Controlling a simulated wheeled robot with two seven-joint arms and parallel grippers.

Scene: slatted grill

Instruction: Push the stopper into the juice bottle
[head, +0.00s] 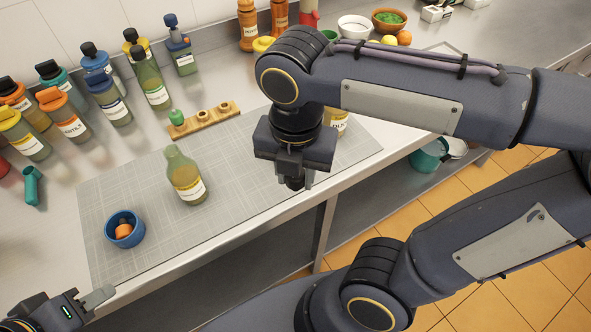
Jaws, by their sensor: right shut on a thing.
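An open-necked green glass bottle (187,178) with a white and yellow label stands upright on the grey mat (240,160); its label is too small to read. A second bottle (338,122) with a yellow label is mostly hidden behind my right arm, its top out of sight. My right gripper (293,178) is shut on a small dark thing, apparently a stopper (293,184), over the mat's front edge, right of the green bottle and apart from it. My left gripper (95,299) is partly cut off at the bottom left, with one finger showing and nothing visible at it.
A blue bowl (125,229) with orange and dark pieces sits on the mat's left. A wooden rack (204,120) with a green stopper (176,117) stands behind the green bottle. Several capped bottles line the wall. A green tube (32,186) lies at left. The mat's front middle is clear.

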